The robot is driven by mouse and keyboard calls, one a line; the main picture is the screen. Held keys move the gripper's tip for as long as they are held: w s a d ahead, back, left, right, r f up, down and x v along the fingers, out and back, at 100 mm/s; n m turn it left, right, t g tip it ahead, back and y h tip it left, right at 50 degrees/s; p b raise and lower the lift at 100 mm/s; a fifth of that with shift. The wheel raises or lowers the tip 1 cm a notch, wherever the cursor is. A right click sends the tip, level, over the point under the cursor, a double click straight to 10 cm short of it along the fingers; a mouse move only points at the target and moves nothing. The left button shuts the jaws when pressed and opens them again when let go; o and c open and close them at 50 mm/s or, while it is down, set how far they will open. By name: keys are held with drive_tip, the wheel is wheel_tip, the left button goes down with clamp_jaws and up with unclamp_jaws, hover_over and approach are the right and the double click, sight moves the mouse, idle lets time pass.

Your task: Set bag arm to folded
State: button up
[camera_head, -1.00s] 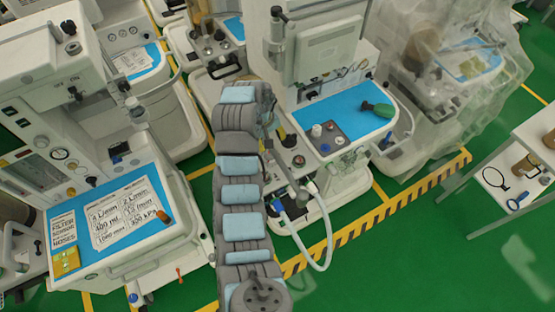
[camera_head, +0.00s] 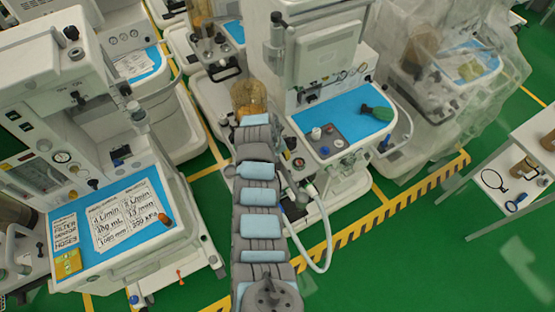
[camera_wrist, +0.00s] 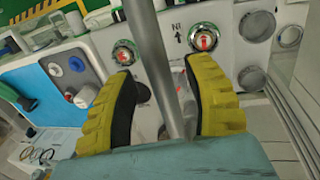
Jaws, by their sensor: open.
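A grey metal rod, which looks like the bag arm (camera_wrist: 158,62), runs from the top edge down between my fingers in the wrist view. My gripper (camera_wrist: 163,70) has its two yellow-padded fingers apart, one on each side of the rod. I see a gap on both sides, and contact cannot be told. The rod's lower end is hidden behind the teal part of my gripper. In the head view my arm covers the gripper and most of the rod. The anaesthesia cart (camera_head: 322,52) stands just beyond my arm.
A white hose (camera_head: 326,235) loops down at the cart's front. A green-handled item (camera_head: 377,112) lies on its blue worktop (camera_head: 350,108). An amber jar (camera_head: 248,97) stands behind my arm's far end. Another cart (camera_head: 185,225) is close on the left.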

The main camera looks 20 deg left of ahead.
drive_tip(key=shift+w+f, duration=0.1)
drive_tip(key=shift+f, duration=0.2)
drive_tip(key=shift+c, duration=0.3)
clamp_jaws()
